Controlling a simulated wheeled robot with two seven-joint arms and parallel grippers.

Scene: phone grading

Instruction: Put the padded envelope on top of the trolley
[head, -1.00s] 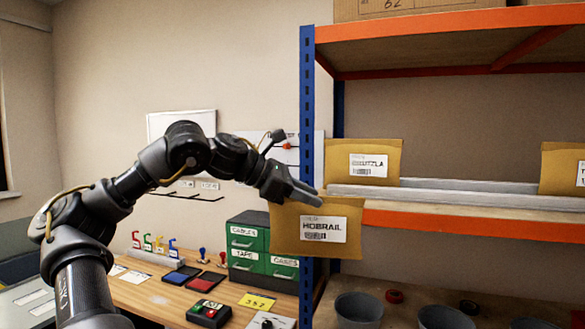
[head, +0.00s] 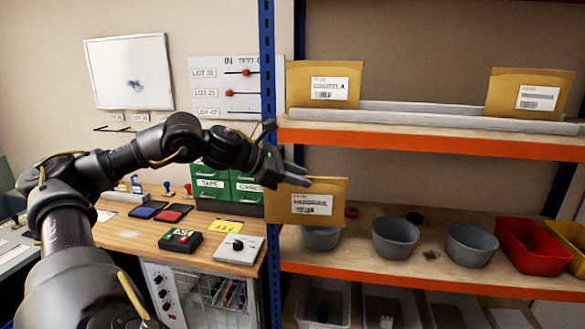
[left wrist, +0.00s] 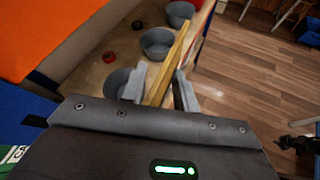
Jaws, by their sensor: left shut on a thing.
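My left gripper (head: 298,181) is shut on the top edge of a yellow padded envelope (head: 335,190) with a white label reading roughly HOBRAIL. The envelope hangs upright in front of the lower shelf, clear of it, and covers part of a grey bowl. In the left wrist view the envelope (left wrist: 172,62) shows edge-on between the two fingers (left wrist: 158,90). Two more padded envelopes stand on the upper shelf, one at its left (head: 310,92) and one at its right (head: 500,102). I cannot make out a trolley.
The shelf rack has a blue post (head: 267,60) close to my left arm. Grey bowls (head: 396,238) and a red bin (head: 530,248) stand on the lower shelf. A workbench (head: 130,235) with green drawers (head: 213,185) is at left. Open floor (left wrist: 245,75) lies right in the wrist view.

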